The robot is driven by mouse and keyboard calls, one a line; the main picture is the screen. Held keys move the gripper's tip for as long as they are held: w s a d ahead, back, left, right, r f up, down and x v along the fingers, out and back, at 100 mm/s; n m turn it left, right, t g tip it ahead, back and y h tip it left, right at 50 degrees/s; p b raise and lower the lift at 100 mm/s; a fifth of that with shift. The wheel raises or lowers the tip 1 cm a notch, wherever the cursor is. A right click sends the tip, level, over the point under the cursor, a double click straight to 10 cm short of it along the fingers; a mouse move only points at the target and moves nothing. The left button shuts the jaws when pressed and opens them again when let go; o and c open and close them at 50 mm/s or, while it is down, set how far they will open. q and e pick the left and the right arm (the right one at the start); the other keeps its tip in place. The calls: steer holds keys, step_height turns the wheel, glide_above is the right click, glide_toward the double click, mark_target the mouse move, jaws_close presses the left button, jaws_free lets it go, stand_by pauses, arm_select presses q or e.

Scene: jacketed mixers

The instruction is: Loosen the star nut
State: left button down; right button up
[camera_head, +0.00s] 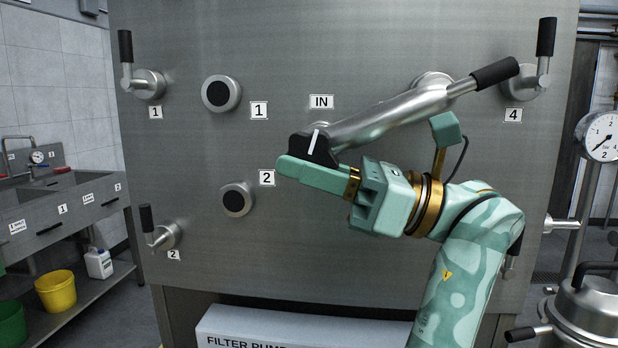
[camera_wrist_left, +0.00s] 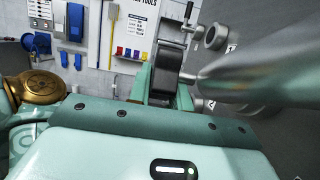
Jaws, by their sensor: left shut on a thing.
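The star nut (camera_head: 318,146), black with a white line on its face, sits at the lower left end of a thick metal bar (camera_head: 390,112) in the head view. My left gripper (camera_head: 296,166) is shut on the nut, with a green finger along its lower side; the other finger is mostly hidden. In the left wrist view the black nut (camera_wrist_left: 168,66) stands between the green fingers of my left gripper (camera_wrist_left: 166,92). The white line tilts slightly right of upright. My right gripper is in neither view.
The bar ends in a black grip (camera_head: 495,73) at upper right, close to handle 4 (camera_head: 545,45). Round ports (camera_head: 221,93) and black-gripped handles (camera_head: 126,50) stand out from the steel panel (camera_head: 290,240). A pressure gauge (camera_head: 601,135) is at far right.

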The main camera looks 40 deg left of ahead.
arm_select(q)
steer(key=shift+f+t+h, duration=0.1)
steer(key=shift+t+h, duration=0.2)
steer(key=shift+h, duration=0.3)
steer(key=c, duration=1.3)
jaws_free()
